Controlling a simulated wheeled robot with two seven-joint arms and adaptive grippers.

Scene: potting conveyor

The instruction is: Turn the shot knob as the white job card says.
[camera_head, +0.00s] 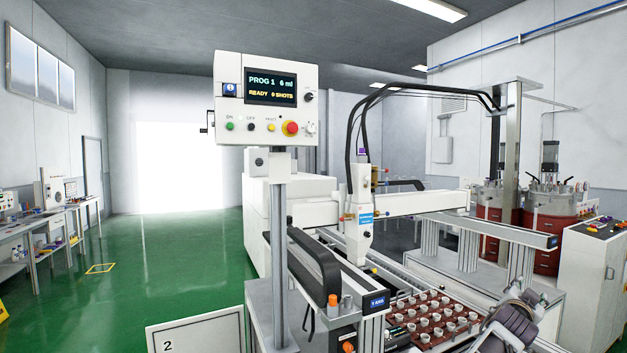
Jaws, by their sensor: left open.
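The control panel (265,100) stands on a grey post, left of centre. Its screen (271,87) reads "PROG 1 6 ml" and "READY 0 SHOTS". A black knob (308,96) sits right of the screen, and a small pale knob (310,128) sits right of the red button. Their labels are too small to read, so I cannot tell which is the shot knob. A white card (196,335) at the bottom shows a "2"; its lower part is cut off.
A brown tray (424,336) with several small white cups lies on the conveyor, near my gripper. The dispensing head (359,215) hangs from a gantry (430,203) above. A red stop button (291,128) is close to the pale knob. Green floor (180,265) is open at left.

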